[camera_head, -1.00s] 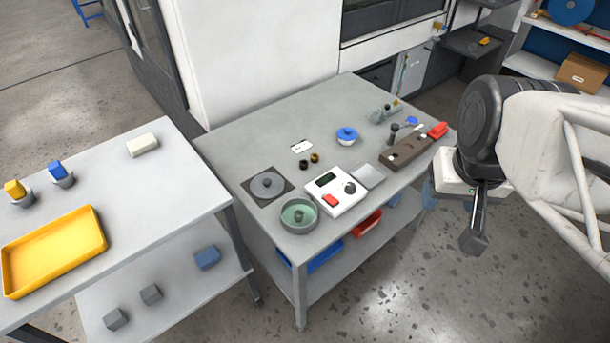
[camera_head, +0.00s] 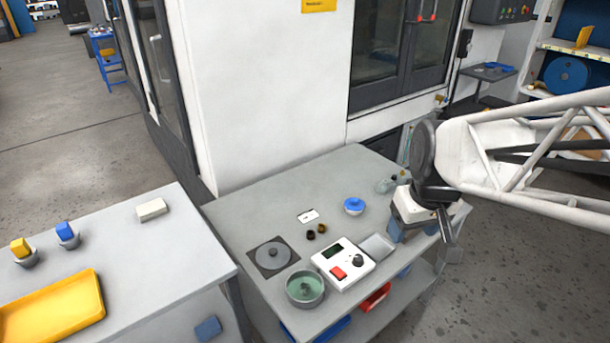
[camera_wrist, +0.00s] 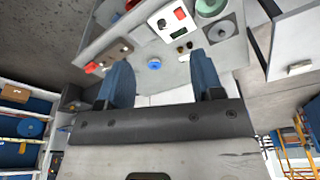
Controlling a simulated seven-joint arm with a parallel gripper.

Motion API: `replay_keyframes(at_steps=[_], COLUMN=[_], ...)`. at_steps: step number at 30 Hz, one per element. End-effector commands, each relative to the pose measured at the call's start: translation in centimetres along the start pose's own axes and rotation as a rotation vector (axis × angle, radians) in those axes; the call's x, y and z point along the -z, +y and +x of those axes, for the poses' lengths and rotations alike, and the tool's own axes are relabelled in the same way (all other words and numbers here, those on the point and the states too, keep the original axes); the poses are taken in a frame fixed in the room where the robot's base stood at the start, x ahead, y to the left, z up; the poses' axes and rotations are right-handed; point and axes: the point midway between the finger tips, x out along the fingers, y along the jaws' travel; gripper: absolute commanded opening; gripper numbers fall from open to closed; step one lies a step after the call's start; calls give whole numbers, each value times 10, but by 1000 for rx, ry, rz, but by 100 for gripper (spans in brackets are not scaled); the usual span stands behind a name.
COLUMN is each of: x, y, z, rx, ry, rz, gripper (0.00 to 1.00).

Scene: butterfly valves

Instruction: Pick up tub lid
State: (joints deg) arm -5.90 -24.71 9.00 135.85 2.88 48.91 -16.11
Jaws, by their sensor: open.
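A round grey lid with a small centre knob (camera_head: 272,254) lies flat on a dark square mat (camera_head: 254,268) at the left of the grey table; I take it for the tub lid. The lid also shows in the wrist view (camera_wrist: 221,30), near the top right. The round tub (camera_head: 305,288), green inside with a small knob-like piece in it, stands just in front and to the right. My gripper (camera_head: 415,230) is over the right end of the table, well away from the lid. In the wrist view its blue fingers (camera_wrist: 162,78) are wide apart with nothing between them.
A white box with a red button (camera_head: 342,264) stands right of the tub. A blue-topped round item (camera_head: 354,205) and small dark and brass rings (camera_head: 316,230) are behind it. A second table at left holds a yellow tray (camera_head: 50,310). The table's back left is clear.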

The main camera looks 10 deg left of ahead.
Motion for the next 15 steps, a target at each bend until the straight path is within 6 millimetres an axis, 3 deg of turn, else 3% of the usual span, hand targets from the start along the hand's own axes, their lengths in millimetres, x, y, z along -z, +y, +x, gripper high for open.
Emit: replay_keyframes(at_steps=[15], x=[115], y=[-38], z=[76], rx=[72], ry=[-23], rz=[-363], gripper=[61])
